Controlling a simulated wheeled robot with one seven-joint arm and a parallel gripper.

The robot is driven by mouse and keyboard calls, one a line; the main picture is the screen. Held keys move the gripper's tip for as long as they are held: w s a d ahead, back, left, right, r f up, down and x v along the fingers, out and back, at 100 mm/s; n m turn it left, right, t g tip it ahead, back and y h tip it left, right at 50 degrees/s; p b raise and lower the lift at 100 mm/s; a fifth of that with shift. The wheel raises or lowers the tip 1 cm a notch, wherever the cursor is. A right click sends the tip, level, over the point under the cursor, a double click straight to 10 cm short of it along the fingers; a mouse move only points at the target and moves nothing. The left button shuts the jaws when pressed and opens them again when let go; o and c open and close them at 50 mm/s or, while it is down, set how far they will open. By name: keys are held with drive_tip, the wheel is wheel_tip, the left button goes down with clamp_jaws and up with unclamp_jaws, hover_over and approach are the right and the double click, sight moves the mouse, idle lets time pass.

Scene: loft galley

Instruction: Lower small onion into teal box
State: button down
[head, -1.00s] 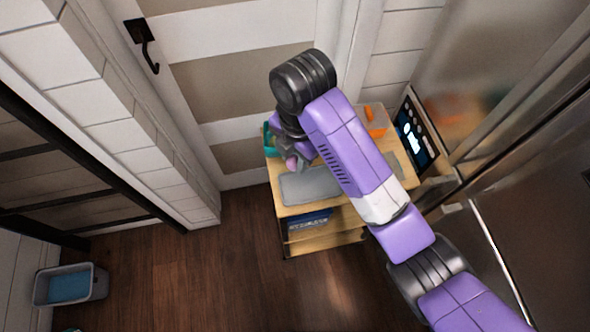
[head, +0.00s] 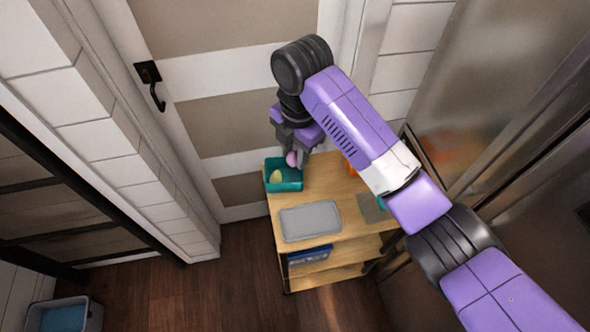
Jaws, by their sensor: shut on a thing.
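The small onion (head: 291,159) is a pinkish ball between the fingers of my gripper (head: 293,155). My gripper points down, shut on the onion, at the right side of the teal box. The teal box (head: 285,186) stands at the back left corner of the wooden shelf unit's top. A yellowish item (head: 276,176) lies inside the box. The onion appears above the box's back right part; its exact height over the rim is hard to tell. My arm hides part of the shelf top to the right.
A grey tray (head: 310,221) lies on the wooden shelf unit (head: 338,190) in front of the box. An orange item (head: 348,165) shows partly behind my arm. A dark grey flat piece (head: 372,208) lies at the right. A door stands behind; a grey bin (head: 64,316) is on the floor at left.

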drive_tip(key=w+f+b, duration=0.7)
drive_tip(key=f+b, duration=0.1)
drive_tip(key=f, duration=0.1)
drive_tip(key=shift+w+a, duration=0.2)
drive_tip(key=shift+a, duration=0.1)
idle(0.5)
drive_tip(key=b, duration=0.3)
hover_over(295, 179)
drive_tip(key=shift+w+a+f, duration=0.1)
drive_tip(key=shift+w+f, duration=0.05)
drive_tip(key=shift+f, duration=2.4)
drive_tip(key=shift+f, duration=0.1)
drive_tip(key=c, duration=1.1)
unclamp_jaws()
drive_tip(key=shift+o, duration=0.7)
drive_tip(key=shift+f, duration=0.15)
